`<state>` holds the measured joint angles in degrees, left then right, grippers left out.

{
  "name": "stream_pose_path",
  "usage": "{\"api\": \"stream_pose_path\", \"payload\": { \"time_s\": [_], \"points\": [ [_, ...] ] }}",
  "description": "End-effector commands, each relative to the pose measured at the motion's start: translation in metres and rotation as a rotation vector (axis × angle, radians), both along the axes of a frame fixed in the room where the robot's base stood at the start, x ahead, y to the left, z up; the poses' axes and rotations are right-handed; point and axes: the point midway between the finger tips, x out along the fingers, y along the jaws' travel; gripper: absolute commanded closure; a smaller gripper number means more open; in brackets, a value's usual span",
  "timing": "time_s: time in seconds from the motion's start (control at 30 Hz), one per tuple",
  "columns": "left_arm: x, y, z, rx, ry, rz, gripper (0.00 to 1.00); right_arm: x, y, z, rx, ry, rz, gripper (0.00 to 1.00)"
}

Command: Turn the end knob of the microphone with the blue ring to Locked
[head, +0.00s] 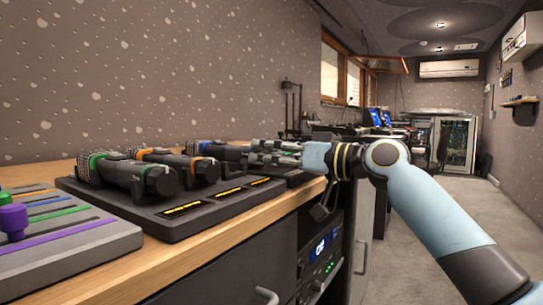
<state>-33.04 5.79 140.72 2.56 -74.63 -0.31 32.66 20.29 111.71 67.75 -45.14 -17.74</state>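The microphone with the blue ring (204,146) lies on a dark rack (160,215) on the wooden counter, farthest of the three microphones. Its body (229,153) points right, toward my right gripper. My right gripper (253,153) comes in from the right with its fingers level, at the end of this microphone where the knob sits. The fingers cover most of that end, so the knob and its marking cannot be made out. Whether the fingers touch or grip the knob is too small to tell. My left gripper is not in view.
Microphones with an orange ring (147,153) and a green ring (93,165) lie nearer on the rack. Yellow-lettered labels (183,209) line its front. A fader panel (60,240) with a purple knob (13,220) stands at left. The floor at right is clear.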

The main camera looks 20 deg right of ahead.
Motion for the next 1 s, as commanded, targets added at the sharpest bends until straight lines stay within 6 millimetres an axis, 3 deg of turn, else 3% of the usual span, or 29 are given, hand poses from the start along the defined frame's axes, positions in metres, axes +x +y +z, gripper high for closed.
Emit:
{"api": "stream_pose_path", "payload": {
  "time_s": [0.37, 0.8, 1.0],
  "points": [
    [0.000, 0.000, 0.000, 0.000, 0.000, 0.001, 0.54, -0.007, -0.007, -0.001, -0.006, -0.001, -0.002, 0.43],
    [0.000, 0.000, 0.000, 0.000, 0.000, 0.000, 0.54, -0.069, -0.055, -0.003, -0.011, 0.004, 0.001, 0.43],
    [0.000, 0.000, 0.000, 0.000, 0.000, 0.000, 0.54, -0.086, -0.067, -0.001, -0.006, -0.001, 0.007, 0.43]
  ]
}}
